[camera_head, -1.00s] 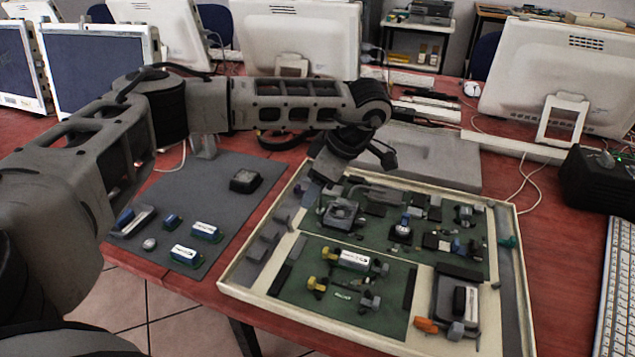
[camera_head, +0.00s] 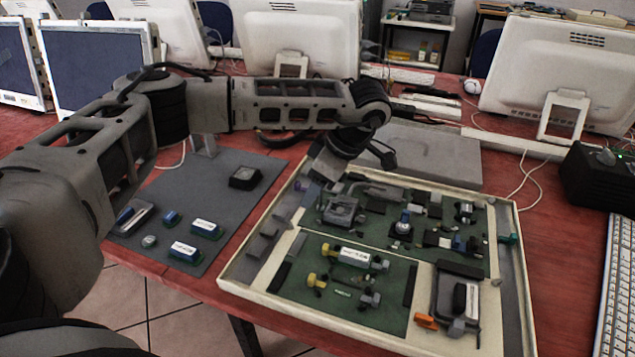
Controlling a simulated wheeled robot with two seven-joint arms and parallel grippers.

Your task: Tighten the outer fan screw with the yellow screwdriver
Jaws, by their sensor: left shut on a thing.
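My left gripper (camera_head: 322,180) hangs over the back left part of the board, its fingers pointing down. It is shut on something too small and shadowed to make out. A grey square part with a round middle, which looks like the fan (camera_head: 341,211), sits on the green board just below and right of the fingertips. I cannot tell whether the fingers or the held thing touch it. The fan's screws are too small to tell apart. No yellow screwdriver can be clearly seen. My right gripper is not in view.
The cream-rimmed tray (camera_head: 362,341) holds green boards with several raised parts, some yellow and one orange (camera_head: 426,321). A dark grey mat (camera_head: 180,205) with small parts lies left. A grey slab (camera_head: 430,155) lies behind. Monitors, a black box (camera_head: 600,185) and a keyboard (camera_head: 615,290) stand around.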

